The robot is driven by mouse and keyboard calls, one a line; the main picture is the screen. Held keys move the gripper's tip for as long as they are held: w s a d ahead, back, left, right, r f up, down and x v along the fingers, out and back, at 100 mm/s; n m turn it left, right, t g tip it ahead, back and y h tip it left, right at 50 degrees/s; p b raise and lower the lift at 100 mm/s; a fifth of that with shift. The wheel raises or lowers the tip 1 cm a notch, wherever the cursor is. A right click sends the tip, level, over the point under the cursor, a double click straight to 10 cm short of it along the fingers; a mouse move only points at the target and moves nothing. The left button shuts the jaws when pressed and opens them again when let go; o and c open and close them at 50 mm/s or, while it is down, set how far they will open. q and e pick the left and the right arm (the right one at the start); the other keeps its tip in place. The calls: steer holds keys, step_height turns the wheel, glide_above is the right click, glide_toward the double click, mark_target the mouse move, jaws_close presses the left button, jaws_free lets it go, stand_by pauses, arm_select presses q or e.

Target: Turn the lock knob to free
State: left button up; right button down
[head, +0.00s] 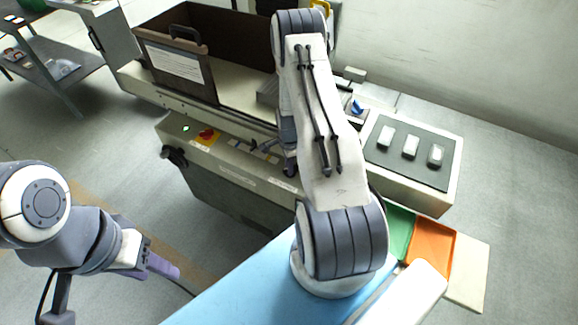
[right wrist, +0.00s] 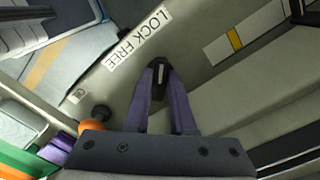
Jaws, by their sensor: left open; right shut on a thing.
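In the right wrist view, my right gripper (right wrist: 160,72) has its purple fingers shut on the small dark lock knob (right wrist: 160,68), on the pale machine face. A light strip shows on the knob between the fingertips; its exact angle against the label is hard to tell. The white label (right wrist: 137,40) reading LOCK and FREE lies slantwise just beside the knob. In the head view, my right arm reaches over the machine front and hides the knob. My left gripper (head: 160,267) is open and empty at the lower left, away from the machine.
A red button on a yellow plate (head: 207,135) and a green light (head: 186,128) sit on the machine front. A dark open bin (head: 177,69) stands on top. Green (head: 399,232) and orange (head: 432,243) trays lie at right. Floor is free around my left gripper.

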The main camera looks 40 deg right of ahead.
steer(key=n+b, duration=0.2)
steer(key=n, duration=0.1)
steer(key=shift+n, duration=0.4)
steer(key=n+b, duration=0.1)
steer(key=n, duration=0.3)
steer(key=shift+s+n+b, duration=0.15)
steer(key=shift+n+b, duration=0.15)
steer(key=shift+b, duration=0.1)
steer(key=n+b, duration=0.1)
steer(key=n, duration=0.3)
steer(key=shift+s+d+n, duration=0.1)
steer(key=shift+n, duration=0.2)
steer(key=n+b, duration=0.1)
steer(key=n, duration=0.3)
steer(key=shift+d+n, duration=0.1)
steer(key=shift+n, duration=0.2)
steer(key=shift+r, duration=0.1)
steer(key=c, duration=0.8)
jaws_free()
steer(key=shift+s, duration=0.1)
steer(key=shift+o, duration=0.2)
